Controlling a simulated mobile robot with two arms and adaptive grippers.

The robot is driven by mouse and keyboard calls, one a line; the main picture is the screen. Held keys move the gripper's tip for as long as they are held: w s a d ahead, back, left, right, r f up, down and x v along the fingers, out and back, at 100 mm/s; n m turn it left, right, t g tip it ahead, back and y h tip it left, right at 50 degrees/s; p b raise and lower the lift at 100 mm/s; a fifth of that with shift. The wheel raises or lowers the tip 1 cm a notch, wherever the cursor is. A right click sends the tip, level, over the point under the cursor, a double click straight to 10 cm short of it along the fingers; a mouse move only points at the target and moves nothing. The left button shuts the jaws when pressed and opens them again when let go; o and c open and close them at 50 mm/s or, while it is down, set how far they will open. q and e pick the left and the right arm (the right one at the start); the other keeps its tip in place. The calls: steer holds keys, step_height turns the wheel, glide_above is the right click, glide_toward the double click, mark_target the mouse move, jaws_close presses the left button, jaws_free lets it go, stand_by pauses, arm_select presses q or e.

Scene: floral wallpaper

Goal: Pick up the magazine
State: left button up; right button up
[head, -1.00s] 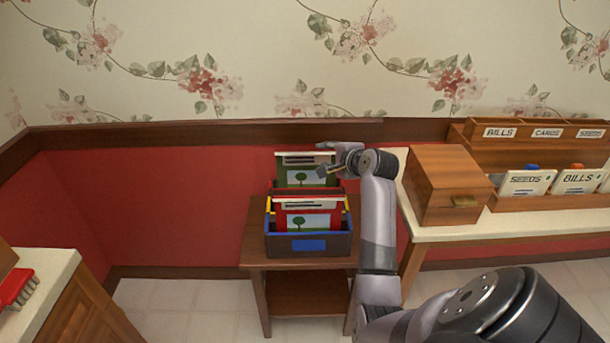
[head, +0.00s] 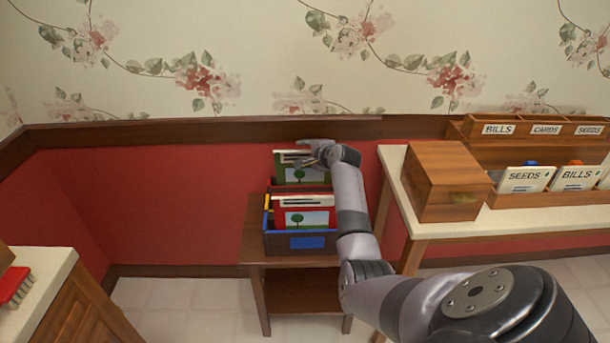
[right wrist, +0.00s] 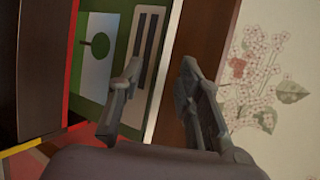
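A green magazine (head: 291,171) with a tree picture stands upright in the rear of a holder, with a red magazine (head: 306,215) in front of it. My right gripper (head: 303,152) is at the green magazine's top edge and hides part of it. In the right wrist view, the gripper (right wrist: 161,66) is open. One finger overlaps the green magazine (right wrist: 115,60) near its pale top band, and the other lies over the brown wall trim. I cannot tell whether either finger touches it. My left gripper is not in view.
The dark holder (head: 275,243) sits on a small brown table (head: 254,250) against the red wall. A wooden box (head: 445,185) and a letter organizer (head: 520,140) stand on a pale-topped table to the right. A red brush (head: 15,287) lies at the far left.

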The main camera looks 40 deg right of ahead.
steer(key=shift+w+f, duration=0.15)
steer(key=shift+w, duration=0.2)
steer(key=shift+c, duration=0.5)
jaws_close()
